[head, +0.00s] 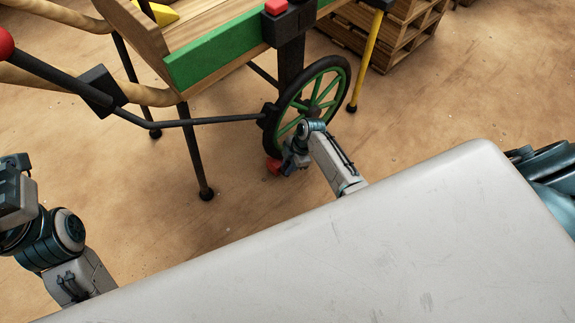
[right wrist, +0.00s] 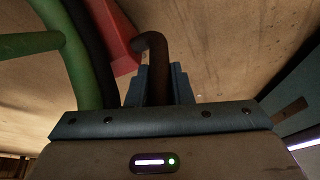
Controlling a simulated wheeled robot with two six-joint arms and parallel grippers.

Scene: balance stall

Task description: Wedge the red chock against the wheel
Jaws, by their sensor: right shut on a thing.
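The wheel (head: 341,76) of the cart has a black tyre and green spokes and stands on the floor. My right gripper (head: 288,161) is low beside the wheel's near lower side. It is shut on the dark bent handle (right wrist: 153,65) of the red chock (head: 273,167). The chock shows partly behind the gripper, close to the tyre's bottom. In the right wrist view the red chock (right wrist: 116,35) lies right next to the black tyre (right wrist: 92,50); whether they touch I cannot tell. My left gripper (head: 14,195) is at the left edge, partly cut off, away from the wheel.
The cart's green-edged wooden tray (head: 220,53) is above, with a red button-like block (head: 276,7) on it. A black rod (head: 200,122), black legs (head: 196,155) and a yellow leg (head: 366,62) surround the wheel. Wooden pallets (head: 400,35) stand behind.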

